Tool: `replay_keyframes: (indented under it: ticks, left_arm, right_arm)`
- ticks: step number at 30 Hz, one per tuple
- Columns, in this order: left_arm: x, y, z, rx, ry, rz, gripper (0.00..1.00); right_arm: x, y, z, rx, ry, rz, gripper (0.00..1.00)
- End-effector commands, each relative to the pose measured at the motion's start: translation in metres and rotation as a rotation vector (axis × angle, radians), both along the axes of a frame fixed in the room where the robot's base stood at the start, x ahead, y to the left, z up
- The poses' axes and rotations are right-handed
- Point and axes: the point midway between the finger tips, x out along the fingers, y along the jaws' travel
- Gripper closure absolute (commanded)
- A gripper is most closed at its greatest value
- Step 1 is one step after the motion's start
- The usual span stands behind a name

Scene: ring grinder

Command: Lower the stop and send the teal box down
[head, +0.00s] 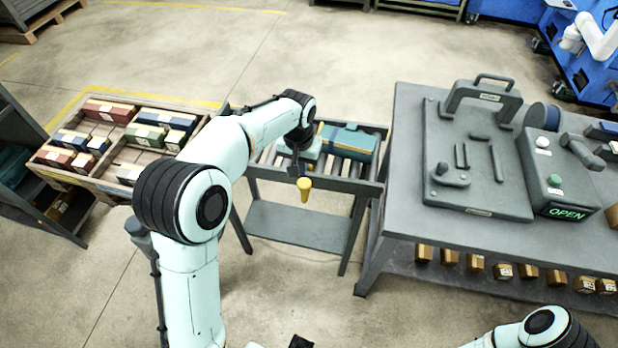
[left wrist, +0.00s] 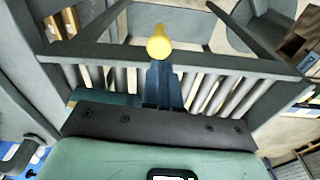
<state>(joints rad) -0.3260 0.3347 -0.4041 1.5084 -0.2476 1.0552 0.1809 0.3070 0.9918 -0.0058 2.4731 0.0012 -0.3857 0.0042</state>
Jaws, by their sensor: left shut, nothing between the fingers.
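The teal box (head: 345,140) lies on the roller conveyor (head: 366,186), at its right part beside my left forearm. A yellow-knobbed handle (head: 304,185) shows at the conveyor's near side; it also shows in the left wrist view as a round yellow end (left wrist: 159,42). My left gripper (head: 299,171) is just above this handle in the head view. In the left wrist view, its shut fingers (left wrist: 163,72) point at the yellow knob. I cannot tell whether they touch it. The stop itself is not clearly visible.
A sloped rack (head: 112,186) with several coloured boxes adjoins the conveyor on the left. A grey bench (head: 398,207) on the right carries a machine (head: 478,160) and a control box (head: 557,175) reading OPEN. The floor in front of the conveyor is clear.

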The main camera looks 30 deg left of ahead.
Motion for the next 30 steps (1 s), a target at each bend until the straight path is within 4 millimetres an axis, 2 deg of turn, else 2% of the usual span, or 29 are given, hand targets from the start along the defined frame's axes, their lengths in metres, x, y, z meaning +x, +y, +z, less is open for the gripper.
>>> replay_keyframes:
  ticks: [14,20,30]
  left_arm:
    - [0.000,0.000,-0.004,0.000,0.001,0.001,1.00]
    - [0.001,0.000,-0.021,0.000,0.003,0.001,1.00]
    - [0.005,0.001,-0.064,0.001,0.001,0.001,1.00]
  right_arm:
    - [-0.002,0.000,-0.003,0.000,0.002,0.000,0.57]
    - [-0.007,0.000,-0.016,-0.001,0.008,0.000,0.57]
    - [-0.019,0.000,-0.048,0.000,0.021,0.000,0.57]
